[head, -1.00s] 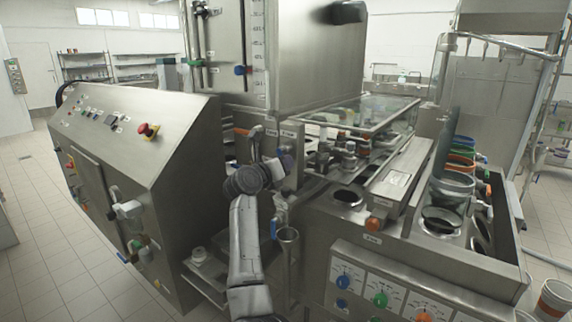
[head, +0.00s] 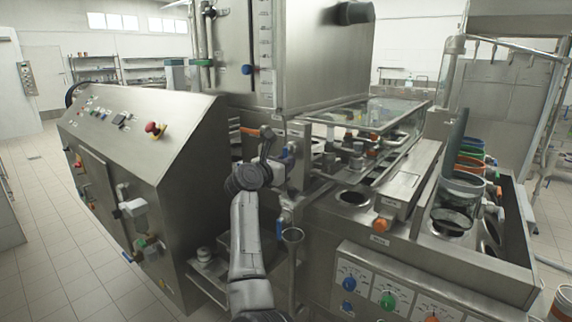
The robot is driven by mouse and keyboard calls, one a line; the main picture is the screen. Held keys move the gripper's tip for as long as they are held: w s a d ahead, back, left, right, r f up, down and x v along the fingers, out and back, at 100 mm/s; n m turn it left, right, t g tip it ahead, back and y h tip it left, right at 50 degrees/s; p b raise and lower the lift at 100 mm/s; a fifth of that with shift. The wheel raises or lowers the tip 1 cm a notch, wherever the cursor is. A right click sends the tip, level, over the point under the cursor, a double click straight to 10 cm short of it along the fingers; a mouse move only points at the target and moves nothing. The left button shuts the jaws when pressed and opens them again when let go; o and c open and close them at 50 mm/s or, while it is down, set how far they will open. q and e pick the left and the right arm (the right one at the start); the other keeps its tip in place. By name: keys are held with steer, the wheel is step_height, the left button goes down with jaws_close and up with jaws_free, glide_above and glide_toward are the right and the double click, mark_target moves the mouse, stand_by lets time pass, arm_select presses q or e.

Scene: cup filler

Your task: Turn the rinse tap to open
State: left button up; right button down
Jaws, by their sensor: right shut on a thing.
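My right gripper (head: 280,152) is in the middle of the head view, at the front of the tank stand, beside a small blue handle (head: 291,149). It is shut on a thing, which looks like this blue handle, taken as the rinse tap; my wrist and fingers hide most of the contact. How far the handle is turned cannot be told. A second blue lever (head: 279,228) hangs lower, beside a metal funnel (head: 292,236), apart from the gripper. My left gripper is not in view.
A sloped control cabinet (head: 150,140) with a red stop button (head: 155,130) stands close on the left. A steel filling machine (head: 400,255) with several coloured knobs and a glass-covered section (head: 385,118) stands close on the right. Open tiled floor (head: 45,225) lies far left.

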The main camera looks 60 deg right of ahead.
stand_by(0.3)
steer(key=c, duration=1.1)
jaws_free()
steer(key=shift+a, duration=0.1)
steer(key=a+p, duration=0.3)
steer(key=a, duration=1)
steer(key=shift+w+a, duration=0.3)
steer(key=shift+w, duration=0.1)
